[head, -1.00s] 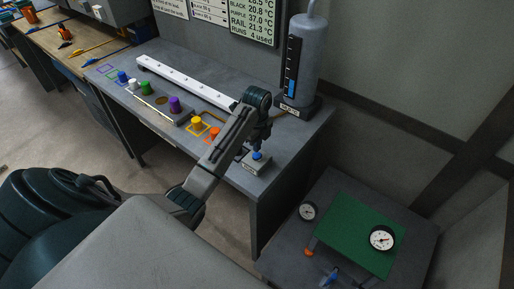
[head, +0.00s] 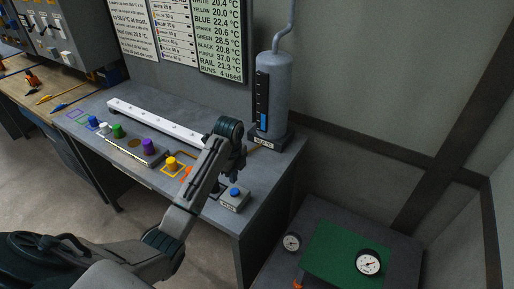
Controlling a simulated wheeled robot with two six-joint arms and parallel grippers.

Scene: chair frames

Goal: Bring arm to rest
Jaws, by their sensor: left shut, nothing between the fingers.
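My left arm reaches in from the lower left over the grey bench (head: 262,205). Its wrist is bent down, and my left gripper (head: 233,176) points downward, shut and empty. It is just above and behind a small grey box with a blue button (head: 235,192). The fingertips are small and dark here, and I cannot tell the exact gap to the button. My right gripper is not in view.
A white rail (head: 155,121) lies along the bench. Blue, white, green, purple and yellow (head: 171,163) pegs stand in front; an orange one is partly behind my arm. A grey tank (head: 274,90) stands behind. A side table holds a green mat (head: 335,245) and gauges (head: 368,262).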

